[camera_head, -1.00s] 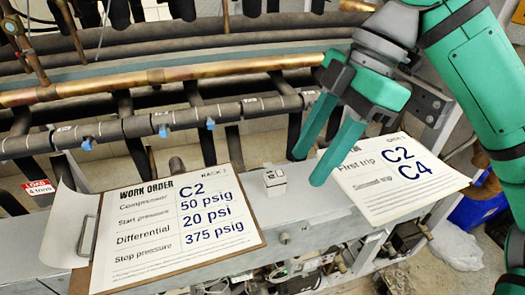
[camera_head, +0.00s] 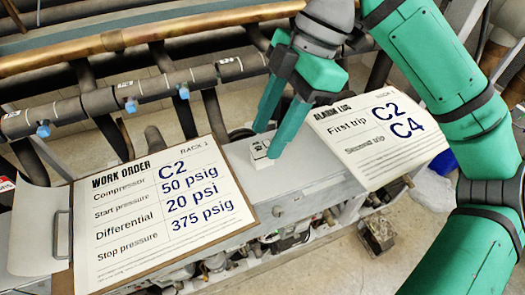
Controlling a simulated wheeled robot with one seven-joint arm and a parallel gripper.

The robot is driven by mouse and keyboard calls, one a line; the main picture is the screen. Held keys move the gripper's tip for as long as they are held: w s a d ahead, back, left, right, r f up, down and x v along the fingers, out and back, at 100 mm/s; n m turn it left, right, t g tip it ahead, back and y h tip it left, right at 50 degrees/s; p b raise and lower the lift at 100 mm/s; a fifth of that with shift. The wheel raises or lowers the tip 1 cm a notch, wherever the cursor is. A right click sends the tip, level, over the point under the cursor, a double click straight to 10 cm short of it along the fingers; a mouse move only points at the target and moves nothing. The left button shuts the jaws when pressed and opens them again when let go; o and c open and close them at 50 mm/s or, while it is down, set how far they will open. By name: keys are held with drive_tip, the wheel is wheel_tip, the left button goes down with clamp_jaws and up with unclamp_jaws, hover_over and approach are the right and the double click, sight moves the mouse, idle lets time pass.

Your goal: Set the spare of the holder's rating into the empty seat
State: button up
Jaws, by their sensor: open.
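A small white block (camera_head: 260,152) with a dark marking stands on the grey ledge between the two paper sheets; I cannot read the marking. My gripper (camera_head: 269,143) is open, its two green fingers pointing down at the block. The fingertips overlap the block's upper right side in this view; I cannot tell whether they touch it or stand around it. I cannot identify a holder, a rating or an empty seat in this view.
A work order clipboard (camera_head: 150,215) lies left of the block and lists C2, 50 psig, 20 psi and 375 psig. An alarm log sheet (camera_head: 375,140) lies to the right, listing C2 and C4. Pipes with blue valves (camera_head: 130,104) run behind the grey ledge (camera_head: 305,180).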

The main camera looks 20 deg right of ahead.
sight(263, 145)
drive_tip(key=x, duration=0.4)
drive_tip(key=shift+f, duration=0.1)
clamp_jaws()
